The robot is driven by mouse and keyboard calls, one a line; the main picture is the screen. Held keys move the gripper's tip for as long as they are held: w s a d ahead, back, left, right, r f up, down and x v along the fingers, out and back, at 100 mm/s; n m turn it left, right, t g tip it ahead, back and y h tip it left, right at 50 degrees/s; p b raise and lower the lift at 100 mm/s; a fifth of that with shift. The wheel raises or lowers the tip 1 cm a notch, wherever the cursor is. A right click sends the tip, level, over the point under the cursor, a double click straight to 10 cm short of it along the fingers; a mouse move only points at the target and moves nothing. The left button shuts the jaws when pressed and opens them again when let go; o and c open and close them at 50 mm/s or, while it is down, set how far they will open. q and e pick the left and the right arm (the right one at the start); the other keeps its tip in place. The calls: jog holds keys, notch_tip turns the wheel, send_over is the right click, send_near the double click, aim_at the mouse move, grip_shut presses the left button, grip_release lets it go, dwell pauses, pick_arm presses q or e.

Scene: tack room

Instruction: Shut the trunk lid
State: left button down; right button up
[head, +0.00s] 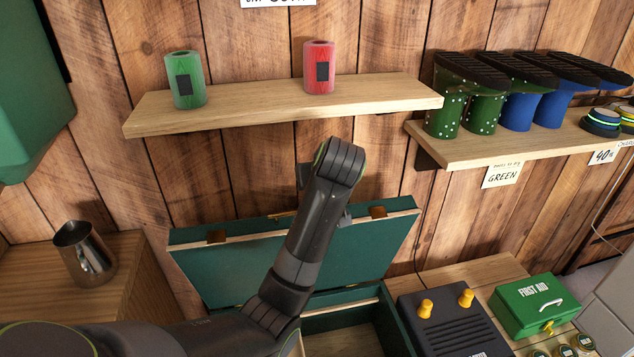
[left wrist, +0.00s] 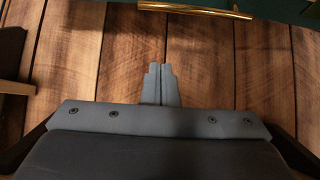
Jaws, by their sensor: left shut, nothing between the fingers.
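The green trunk lid (head: 375,250) stands open in the head view, leaning back toward the plank wall. Its wooden rim runs along the top, with two brown patches on it. The green trunk body (head: 392,325) is below, partly hidden by my left arm. My left arm reaches up across the trunk and the lid. Its gripper is mostly hidden behind the wrist in the head view. In the left wrist view, my left gripper (left wrist: 161,70) is shut and empty against a background of planks. A brass bar (left wrist: 195,10) shows at the top edge. My right gripper is not in view.
A wooden shelf (head: 250,112) above holds a green roll (head: 187,80) and a red roll (head: 319,68). A black box with yellow knobs (head: 450,330) and a green first aid case (head: 535,306) stand right of the trunk. A metal jug (head: 84,254) stands left.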

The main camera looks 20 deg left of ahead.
pick_arm(q)
jog(key=x, duration=0.4)
jog(key=shift+s+a, duration=0.1)
jog(key=p+x, duration=0.1)
jog(key=x, duration=0.2)
jog(key=shift+w+a+f, duration=0.25)
jog(key=shift+w+f, duration=0.2)
jog(key=shift+f, duration=0.2)
jog(key=shift+s+d+f+p, duration=0.3)
jog(key=shift+s+d, duration=0.1)
jog(key=shift+s, duration=0.1)
jog(key=shift+s+d+f+p, duration=0.25)
jog(key=shift+s+d, duration=0.1)
jog(key=shift+s, duration=0.1)
jog(key=shift+s+d+f, duration=0.15)
jog(key=shift+s+d, duration=0.15)
jog(key=shift+s, duration=0.15)
jog(key=shift+f, duration=0.1)
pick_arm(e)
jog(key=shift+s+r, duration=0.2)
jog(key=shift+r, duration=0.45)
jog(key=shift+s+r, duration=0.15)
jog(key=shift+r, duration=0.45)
